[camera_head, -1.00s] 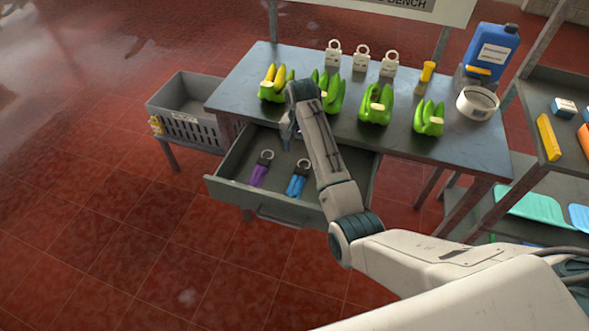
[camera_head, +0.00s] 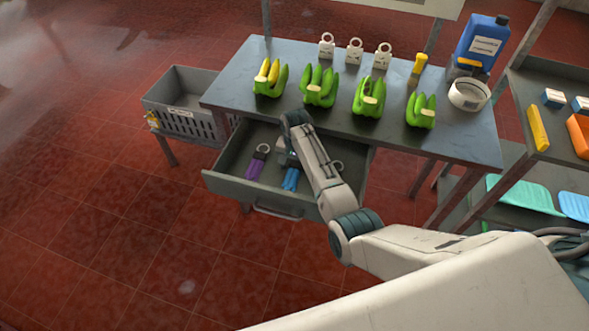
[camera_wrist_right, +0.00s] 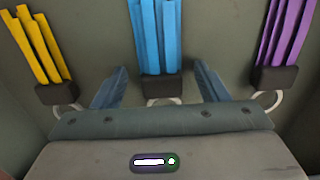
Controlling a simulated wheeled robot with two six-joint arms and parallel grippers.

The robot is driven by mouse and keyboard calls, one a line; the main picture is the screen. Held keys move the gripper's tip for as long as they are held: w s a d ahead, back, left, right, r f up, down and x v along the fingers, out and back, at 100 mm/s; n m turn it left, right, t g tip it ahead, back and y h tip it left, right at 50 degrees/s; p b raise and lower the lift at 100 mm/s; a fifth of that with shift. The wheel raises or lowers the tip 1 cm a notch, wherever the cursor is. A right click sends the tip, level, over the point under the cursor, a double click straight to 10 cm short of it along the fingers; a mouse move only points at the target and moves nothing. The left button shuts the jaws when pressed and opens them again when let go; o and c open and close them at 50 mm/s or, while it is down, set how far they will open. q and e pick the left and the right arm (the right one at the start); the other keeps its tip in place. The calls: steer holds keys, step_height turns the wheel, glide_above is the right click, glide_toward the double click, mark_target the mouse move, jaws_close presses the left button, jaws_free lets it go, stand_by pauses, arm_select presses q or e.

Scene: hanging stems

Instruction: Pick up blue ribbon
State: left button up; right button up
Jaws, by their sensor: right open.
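The blue ribbon (camera_head: 291,179) lies in the open drawer, partly covered by my right arm in the head view. In the right wrist view the blue ribbon (camera_wrist_right: 158,38) is a bundle of blue strips with a dark clasp and a pale ring. My right gripper (camera_head: 287,158) is low in the drawer at its ring end. In the wrist view its two fingers (camera_wrist_right: 160,86) are apart, one on each side of the blue ribbon's clasp, with gaps visible. My left gripper is not in view.
A purple ribbon (camera_head: 256,166) and a yellow ribbon (camera_wrist_right: 40,48) flank the blue one. The drawer (camera_head: 236,187) has raised walls below the bench (camera_head: 395,140). Banana bunches (camera_head: 318,88) stand above. A grey crate (camera_head: 180,122) is at left.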

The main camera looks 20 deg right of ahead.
mark_target(295, 167)
steer(key=c, duration=1.1)
steer(key=shift+o, duration=0.2)
step_height(295, 167, up, 10)
steer(key=b, duration=0.1)
steer(key=shift+b, duration=0.4)
